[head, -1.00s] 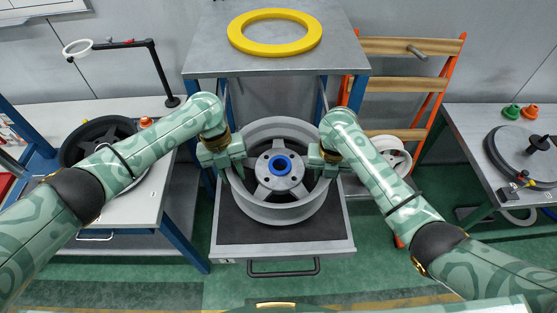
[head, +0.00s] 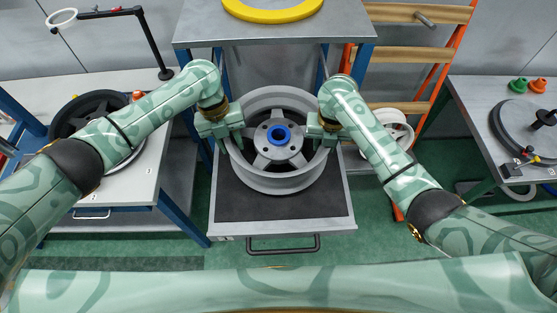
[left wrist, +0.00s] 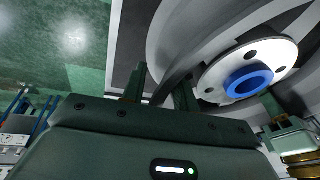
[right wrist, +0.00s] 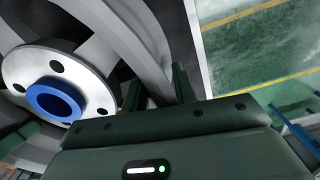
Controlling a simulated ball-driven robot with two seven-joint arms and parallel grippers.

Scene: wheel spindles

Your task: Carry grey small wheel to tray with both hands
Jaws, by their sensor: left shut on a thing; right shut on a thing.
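The grey small wheel (head: 264,181) has several spokes, a pale hub and a blue centre ring (head: 279,135). It lies flat, hub up, over the pulled-out tray (head: 345,205) with a dark mat; I cannot tell whether it touches the mat. My left gripper (head: 238,141) is shut on the wheel's left rim, and my right gripper (head: 321,141) on its right rim. The left wrist view shows the left fingers (left wrist: 160,92) at the rim; the right wrist view shows the right fingers (right wrist: 158,90) there too.
A grey table (head: 192,35) with a yellow ring (head: 275,13) stands behind the tray. A side table (head: 140,190) with a dark wheel is at left. A rack (head: 440,70) with a pale wheel (head: 393,130) and another bench (head: 475,110) are at right. A handle (head: 284,247) fronts the tray.

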